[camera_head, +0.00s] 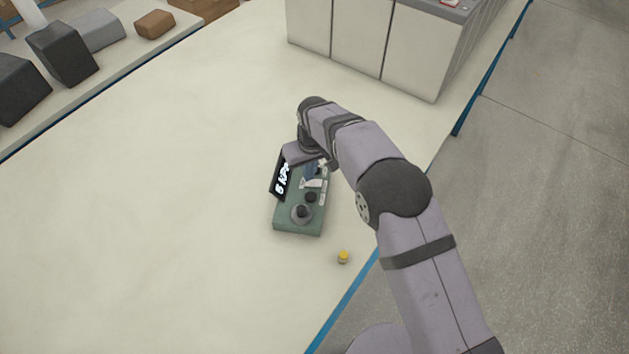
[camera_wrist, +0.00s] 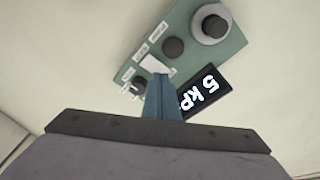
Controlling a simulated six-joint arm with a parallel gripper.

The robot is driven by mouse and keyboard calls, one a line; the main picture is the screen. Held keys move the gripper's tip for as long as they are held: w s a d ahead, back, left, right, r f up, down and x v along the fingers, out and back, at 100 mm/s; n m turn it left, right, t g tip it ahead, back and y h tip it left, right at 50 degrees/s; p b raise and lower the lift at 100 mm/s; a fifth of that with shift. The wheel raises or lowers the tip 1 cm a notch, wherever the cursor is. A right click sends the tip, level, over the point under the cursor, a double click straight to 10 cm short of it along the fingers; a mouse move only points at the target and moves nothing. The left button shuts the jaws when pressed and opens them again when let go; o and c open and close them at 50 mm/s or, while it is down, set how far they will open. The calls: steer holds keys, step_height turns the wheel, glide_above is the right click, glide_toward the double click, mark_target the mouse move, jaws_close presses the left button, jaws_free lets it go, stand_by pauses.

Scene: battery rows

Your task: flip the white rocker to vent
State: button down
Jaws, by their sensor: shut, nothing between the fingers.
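The green control box (camera_head: 287,223) stands on the pale table below my arm, and it also fills the upper middle of the wrist view (camera_wrist: 186,29). The white rocker (camera_wrist: 154,64) is on its face, between small white labels whose print I cannot read surely. My gripper (camera_wrist: 159,78) is shut and empty, with its blue fingertips right at the rocker's lower edge. I cannot tell whether they touch it. In the head view my gripper (camera_head: 311,172) is over the far part of the box and partly hides it. Which way the rocker is tipped is unclear.
A black display (camera_head: 282,176) reading 5 kPa stands along the box's left side. A large round dark knob (camera_head: 302,212) and a smaller black knob (camera_wrist: 173,47) are on the box. A small yellow-topped piece (camera_head: 343,257) stands nearby. The table's left is clear.

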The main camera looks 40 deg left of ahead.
mark_target(309, 183)
steer(key=shift+r+p, duration=1.6)
steer(key=shift+r, duration=1.25)
steer(key=w+d+r+m, duration=0.2)
steer(key=d+r, duration=0.1)
steer(key=d, duration=0.6)
steer(key=w+d+r+m+h, duration=0.1)
steer(key=w+d+r+m, duration=0.1)
steer(key=d, duration=0.7)
steer(key=w+d+r+m, duration=0.1)
steer(key=w+d+r, duration=0.15)
steer(key=d, duration=0.55)
steer(key=s+d+m, duration=0.3)
steer(key=s+d, duration=0.5)
steer(key=d, duration=0.3)
steer(key=s+d+m+g, duration=0.1)
steer(key=s+d+m, duration=0.3)
steer(key=s+d, duration=0.5)
steer(key=d, duration=0.3)
steer(key=shift+s+d+r+h, duration=0.2)
steer(key=shift+s+d+h, duration=0.1)
